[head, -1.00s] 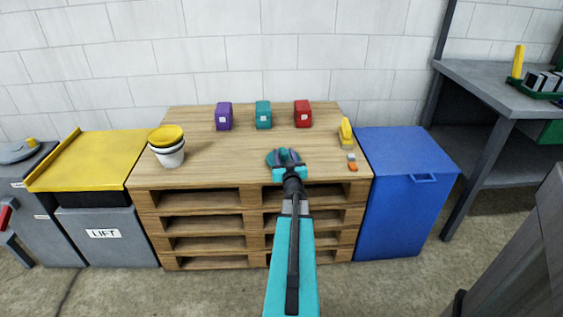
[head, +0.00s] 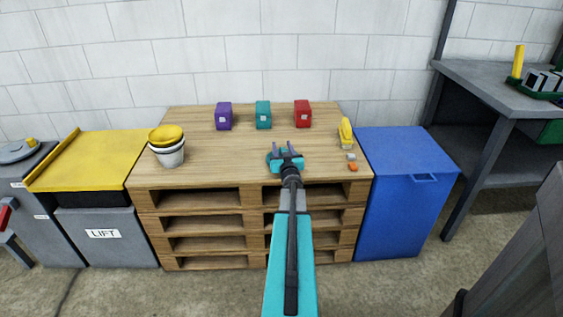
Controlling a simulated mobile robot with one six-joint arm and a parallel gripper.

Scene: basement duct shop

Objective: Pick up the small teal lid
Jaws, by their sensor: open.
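The small teal lid (head: 271,158) lies on the wooden pallet-stack top near its front edge, mostly hidden behind my gripper. Only a sliver of it shows at the gripper's left side. My gripper (head: 284,147) is open, with its two fingers spread and pointing toward the back of the top. It is over or right beside the lid; its height above the lid and any contact cannot be told from this view. Nothing shows held between the fingers.
Purple (head: 224,116), teal (head: 263,115) and red (head: 302,114) boxes stand along the back. A yellow tool (head: 346,133) and small grey and orange blocks (head: 352,167) lie at right. A blue bin (head: 406,190) adjoins the stack.

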